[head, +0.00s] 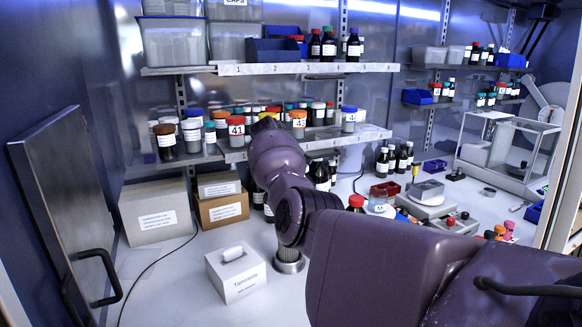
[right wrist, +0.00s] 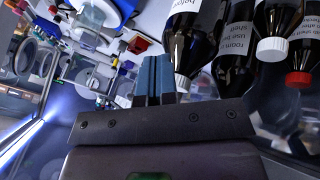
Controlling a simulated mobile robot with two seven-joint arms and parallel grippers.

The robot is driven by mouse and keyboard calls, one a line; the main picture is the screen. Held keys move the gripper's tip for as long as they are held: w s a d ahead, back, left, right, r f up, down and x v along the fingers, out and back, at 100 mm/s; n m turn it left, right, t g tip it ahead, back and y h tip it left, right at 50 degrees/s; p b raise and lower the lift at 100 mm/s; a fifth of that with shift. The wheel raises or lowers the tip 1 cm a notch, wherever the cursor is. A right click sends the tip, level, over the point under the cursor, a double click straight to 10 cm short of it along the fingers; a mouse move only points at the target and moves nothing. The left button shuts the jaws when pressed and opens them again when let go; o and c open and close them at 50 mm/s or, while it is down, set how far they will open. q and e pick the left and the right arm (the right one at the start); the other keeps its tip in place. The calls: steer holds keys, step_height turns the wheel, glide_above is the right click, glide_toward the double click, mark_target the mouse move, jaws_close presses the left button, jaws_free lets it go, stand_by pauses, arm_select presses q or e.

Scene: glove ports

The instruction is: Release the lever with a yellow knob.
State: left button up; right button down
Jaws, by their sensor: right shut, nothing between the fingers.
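A dark bottle with a white cap (right wrist: 186,40) is close beside the fingers. My left gripper is not in view.
Shelves (head: 300,68) with jars and bottles line the back wall. Cardboard boxes (head: 156,210) and a white tissue box (head: 236,272) stand left of my arm. A metal door (head: 65,200) is at far left. A glass balance case (head: 510,145) stands at right.

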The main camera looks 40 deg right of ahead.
steer(key=shift+w+a+r+b, duration=0.15)
steer(key=shift+w+r, duration=0.25)
steer(key=shift+r, duration=0.2)
steer(key=shift+w+a+r+b, duration=0.15)
steer(key=shift+w+r, duration=0.25)
steer(key=shift+r, duration=0.2)
steer(key=shift+s, duration=0.1)
